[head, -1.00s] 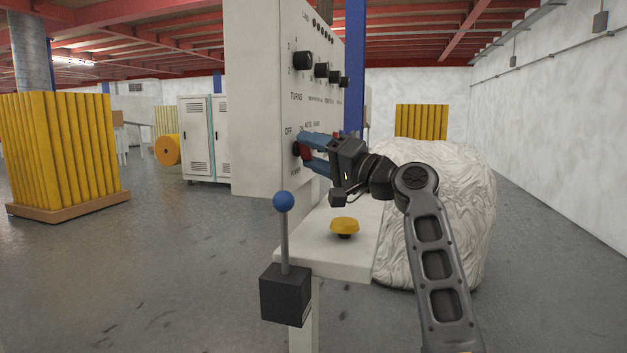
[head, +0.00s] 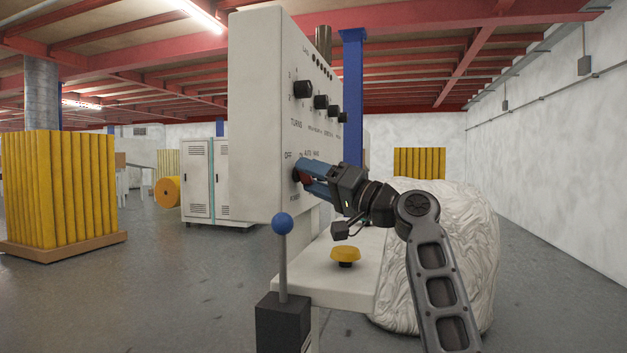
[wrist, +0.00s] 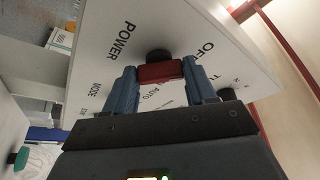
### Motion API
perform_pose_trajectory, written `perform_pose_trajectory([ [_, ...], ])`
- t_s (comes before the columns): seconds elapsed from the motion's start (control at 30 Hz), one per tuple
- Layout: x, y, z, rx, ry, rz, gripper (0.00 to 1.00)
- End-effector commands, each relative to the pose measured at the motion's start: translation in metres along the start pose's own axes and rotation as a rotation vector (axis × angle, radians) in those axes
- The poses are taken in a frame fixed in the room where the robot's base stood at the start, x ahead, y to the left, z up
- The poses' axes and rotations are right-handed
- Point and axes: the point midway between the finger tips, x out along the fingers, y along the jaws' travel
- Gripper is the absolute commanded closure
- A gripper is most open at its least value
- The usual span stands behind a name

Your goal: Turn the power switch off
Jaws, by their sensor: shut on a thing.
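The power switch (wrist: 160,72) is a red handle on a round black base on the sloping white panel, between the printed words POWER and OFF in the wrist view. My gripper (wrist: 161,80) has its two blue fingers on either side of the red handle and is shut on it. In the head view, my gripper (head: 306,177) reaches the lower part of the panel face from the right. Its fingers hide most of the power switch (head: 296,174) there. I cannot tell which label the switch points to.
The white control box (head: 257,120) carries several black knobs (head: 304,89) above the switch. Below are a yellow button (head: 345,255) on a white ledge and a blue-balled lever (head: 282,224). A large white wrapped bundle (head: 455,245) stands close behind my arm.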

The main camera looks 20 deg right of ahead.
Motion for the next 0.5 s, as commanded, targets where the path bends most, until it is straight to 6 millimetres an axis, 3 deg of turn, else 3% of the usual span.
perform_pose_trajectory([
  [0.27, -0.0002, 0.0009, 0.0008, 0.0, -0.001, 0.001, 0.2],
  [0.5, -0.0006, 0.0004, 0.0003, 0.0, 0.0, 0.001, 0.19],
])
